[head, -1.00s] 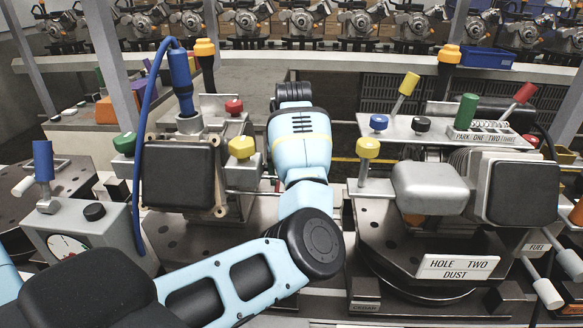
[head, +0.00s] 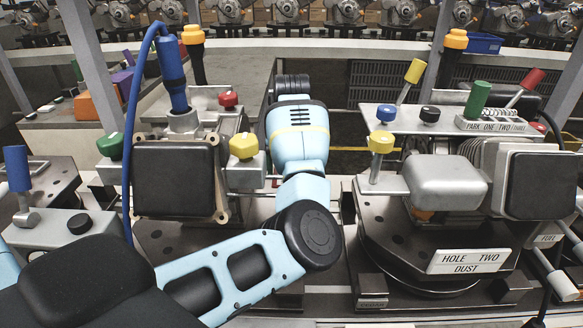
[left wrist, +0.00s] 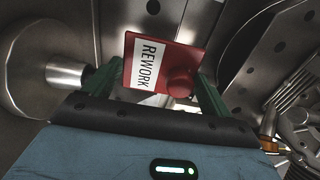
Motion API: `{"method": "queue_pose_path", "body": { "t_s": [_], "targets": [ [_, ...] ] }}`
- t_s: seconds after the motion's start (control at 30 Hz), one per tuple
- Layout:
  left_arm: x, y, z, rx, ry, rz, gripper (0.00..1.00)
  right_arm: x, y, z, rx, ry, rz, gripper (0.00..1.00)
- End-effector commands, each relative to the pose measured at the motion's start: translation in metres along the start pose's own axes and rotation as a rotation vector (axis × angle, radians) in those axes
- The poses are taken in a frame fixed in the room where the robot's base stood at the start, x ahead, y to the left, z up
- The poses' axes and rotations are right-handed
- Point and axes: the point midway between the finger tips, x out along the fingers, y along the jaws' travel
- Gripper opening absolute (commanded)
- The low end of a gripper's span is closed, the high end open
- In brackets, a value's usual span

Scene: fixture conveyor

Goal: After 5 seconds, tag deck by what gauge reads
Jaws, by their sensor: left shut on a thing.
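In the left wrist view, my left gripper (left wrist: 157,82) is shut on a red tag (left wrist: 190,58) with a round red knob and a white label reading REWORK. Green fingers flank the tag, with bare metal surfaces beyond it. In the head view my left arm crosses the front and reaches between two fixtures; its gripper is hidden there. The gauge dial at the left is covered by my arm, so its reading cannot be seen. My right gripper is out of view.
A fixture with a dark square block (head: 175,180) and a blue cable (head: 128,130) stands left of my forearm. A grey gauge box (head: 60,225) is at far left.

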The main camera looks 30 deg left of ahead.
Motion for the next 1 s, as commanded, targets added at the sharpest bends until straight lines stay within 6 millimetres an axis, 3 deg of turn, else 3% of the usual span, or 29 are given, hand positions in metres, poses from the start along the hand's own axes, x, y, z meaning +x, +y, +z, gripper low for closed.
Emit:
{"method": "queue_pose_path", "body": {
  "t_s": [0.2, 0.8, 1.0],
  "targets": [
    [-0.001, 0.000, -0.002, 0.000, 0.000, -0.003, 0.62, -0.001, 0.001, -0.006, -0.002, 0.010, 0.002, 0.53],
    [0.057, 0.000, -0.002, 0.000, 0.005, 0.000, 0.62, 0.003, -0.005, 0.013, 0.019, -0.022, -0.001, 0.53],
    [0.067, 0.000, -0.001, 0.000, 0.002, -0.001, 0.62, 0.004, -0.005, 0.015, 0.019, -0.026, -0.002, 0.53]
  ]
}}
